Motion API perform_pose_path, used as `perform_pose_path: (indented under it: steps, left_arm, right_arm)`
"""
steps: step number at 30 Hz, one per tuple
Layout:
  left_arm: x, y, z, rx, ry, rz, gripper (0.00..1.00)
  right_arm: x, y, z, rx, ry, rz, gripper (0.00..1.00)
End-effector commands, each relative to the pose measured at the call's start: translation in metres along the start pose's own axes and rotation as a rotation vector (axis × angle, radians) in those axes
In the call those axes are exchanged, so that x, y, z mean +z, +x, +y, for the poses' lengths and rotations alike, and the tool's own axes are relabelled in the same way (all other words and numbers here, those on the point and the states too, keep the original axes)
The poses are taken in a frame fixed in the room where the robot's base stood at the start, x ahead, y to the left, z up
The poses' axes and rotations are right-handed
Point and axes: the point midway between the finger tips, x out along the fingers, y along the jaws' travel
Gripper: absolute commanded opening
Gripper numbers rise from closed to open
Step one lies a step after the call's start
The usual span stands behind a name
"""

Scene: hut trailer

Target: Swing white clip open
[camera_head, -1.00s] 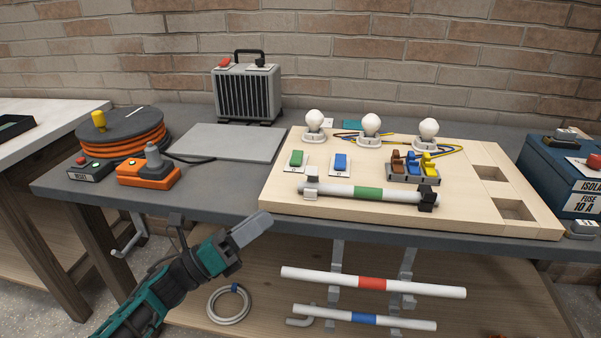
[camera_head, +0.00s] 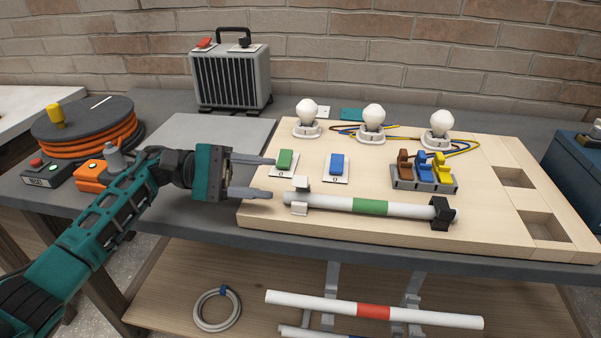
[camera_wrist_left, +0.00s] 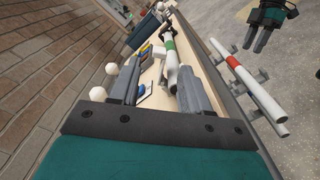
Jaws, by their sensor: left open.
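The white clip (camera_head: 300,194) stands at the left end of a white tube with a green band (camera_head: 370,206), on the wooden board. A black clip (camera_head: 442,211) holds the tube's right end. In the head view my left gripper (camera_head: 270,178) is open and empty, its fingertips just left of the white clip, one farther back and one nearer the front. In the left wrist view the tube (camera_wrist_left: 172,66) lies between the open fingers; the clip is hard to make out there. My right gripper (camera_wrist_left: 257,46) shows small at the top of the left wrist view.
A green switch (camera_head: 285,160) and a blue switch (camera_head: 337,166) sit behind the tube. Several bulbs, including the left one (camera_head: 307,112), stand farther back. A tube with a red band (camera_head: 373,311) hangs below the table's front edge.

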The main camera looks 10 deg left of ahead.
Motion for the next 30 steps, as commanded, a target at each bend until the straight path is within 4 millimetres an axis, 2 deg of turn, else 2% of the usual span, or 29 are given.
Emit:
perform_pose_path:
  steps: [1, 6, 12, 24, 30]
  left_arm:
    - [0.003, 0.012, 0.003, 0.0, -0.001, -0.004, 0.47]
    - [0.002, 0.045, 0.003, 0.001, -0.001, -0.004, 0.47]
    - [0.001, 0.068, 0.001, 0.002, -0.002, -0.001, 0.47]
    - [0.0, 0.074, 0.0, 0.002, -0.002, 0.0, 0.46]
    - [0.0, 0.074, 0.0, 0.002, -0.002, 0.0, 0.27]
  right_arm:
    - [-0.004, -0.003, 0.002, 0.004, -0.001, 0.003, 0.43]
    - [-0.007, -0.007, 0.009, 0.02, 0.0, 0.005, 0.43]
    - [-0.011, -0.009, 0.009, 0.025, 0.006, 0.01, 0.43]
    - [-0.011, -0.009, 0.006, 0.02, 0.007, 0.006, 0.43]
    - [-0.012, -0.01, 0.006, 0.018, 0.005, 0.007, 0.43]
